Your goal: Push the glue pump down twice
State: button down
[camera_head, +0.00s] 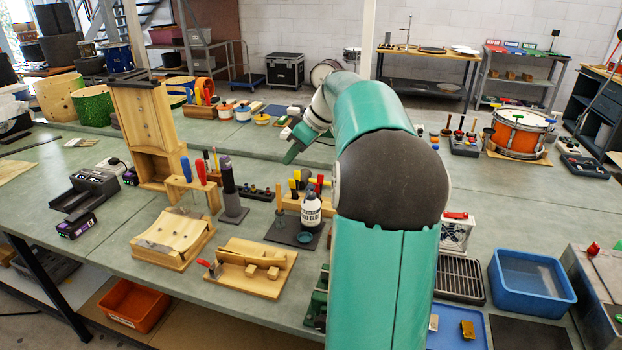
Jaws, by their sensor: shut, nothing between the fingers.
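The glue bottle (311,213) is white with a dark label band and stands upright on a dark mat (282,233) in the middle of the bench. Its dark pump top (311,192) sits among coloured tool handles behind it, so its exact height is hard to tell. My gripper (289,158) is shut and empty. In the picture it is above and slightly left of the bottle, apart from it. My teal arm comes up from the bottom and fills the space right of the bottle.
A wooden rack with red and yellow handles (294,203) is close behind the bottle. A dark upright tool (230,190) stands to its left, and a wooden jig (250,268) lies in front-left. A blue tub (531,283) is at the right.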

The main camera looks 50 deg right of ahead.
jog(key=s+d+f+n+t, duration=0.1)
jog(key=s+d+f+t, duration=0.1)
jog(key=d, duration=1.2)
jog(key=shift+s+d+f, duration=0.15)
jog(key=shift+s+d, duration=0.2)
jog(key=shift+s, duration=0.55)
send_over(314, 187)
jog(key=shift+y, duration=0.3)
notch_tip(314, 187, down, 7)
jog(key=shift+s+f, duration=0.15)
jog(key=shift+f, duration=0.05)
jog(key=shift+s+d+f, duration=0.1)
jog(key=shift+f, duration=0.55)
jog(key=shift+s+d+f, duration=0.1)
jog(key=shift+f, duration=1.1)
jog(key=shift+f, duration=1.1)
